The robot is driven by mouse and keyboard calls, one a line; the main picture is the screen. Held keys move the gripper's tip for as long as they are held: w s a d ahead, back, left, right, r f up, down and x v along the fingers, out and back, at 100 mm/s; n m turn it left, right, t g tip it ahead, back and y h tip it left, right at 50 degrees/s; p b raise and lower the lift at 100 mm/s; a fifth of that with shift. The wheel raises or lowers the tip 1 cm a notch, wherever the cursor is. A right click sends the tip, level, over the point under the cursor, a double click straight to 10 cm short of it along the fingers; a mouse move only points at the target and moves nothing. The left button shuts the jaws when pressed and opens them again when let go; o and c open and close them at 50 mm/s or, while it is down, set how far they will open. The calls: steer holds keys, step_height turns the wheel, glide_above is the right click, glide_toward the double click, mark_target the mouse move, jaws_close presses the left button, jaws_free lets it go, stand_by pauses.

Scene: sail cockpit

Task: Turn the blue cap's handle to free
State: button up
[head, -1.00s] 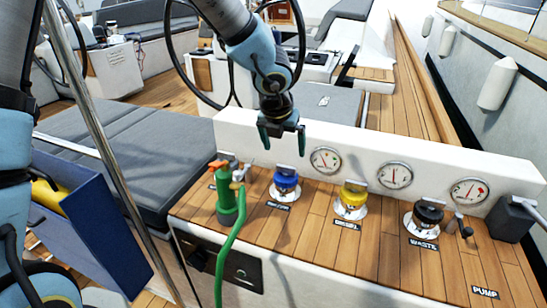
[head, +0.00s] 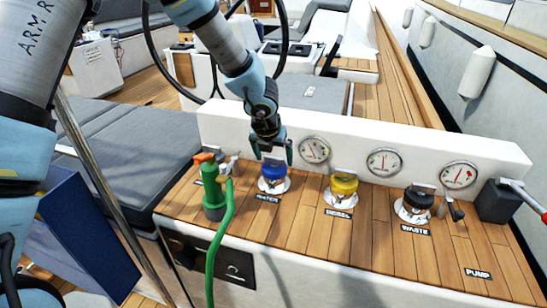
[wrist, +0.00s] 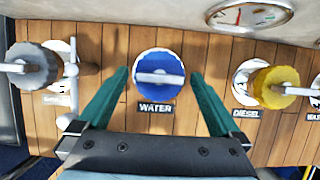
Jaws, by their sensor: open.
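The blue cap (head: 273,174) sits on its round metal deck plate, with the WATER label in front of it. In the wrist view the blue cap (wrist: 158,75) shows from above, its pale handle (wrist: 160,77) lying crosswise, left to right. My gripper (head: 273,155) is just above the blue cap in the head view and partly covers its top. In the wrist view my gripper (wrist: 160,80) is open, with one green finger on each side of the cap. Neither finger visibly touches the cap or handle. The exact height of the fingertips over the cap is unclear.
A green hose fitting (head: 213,190) stands close left of the blue cap. The yellow DIESEL cap (head: 342,186) and black WASTE cap (head: 416,201) stand to the right. A white panel with gauges (head: 385,161) rises behind. The wooden deck (head: 375,245) in front is clear.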

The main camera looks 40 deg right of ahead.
steer(key=shift+c, duration=0.4)
steer(key=c, duration=1.2)
steer(key=shift+s+f, duration=0.1)
steer(key=n+t+y+b, duration=0.1)
steer(key=n, duration=0.2)
steer(key=shift+s+d+n, duration=0.1)
steer(key=shift+d+n, duration=0.05)
steer(key=shift+n, duration=0.25)
steer(key=n+y, duration=0.1)
steer(key=n, duration=0.1)
steer(key=n+t+y, duration=0.1)
steer(key=n, duration=0.2)
steer(key=shift+d, duration=0.1)
steer(key=n+y, duration=0.1)
steer(key=n, duration=0.4)
steer(key=shift+d+y, duration=0.1)
steer(key=shift+y, duration=0.3)
steer(key=shift+d+n+g+y+p, duration=0.1)
steer(key=shift+n+g+y+p, duration=0.45)
steer(key=shift+n, duration=1.45)
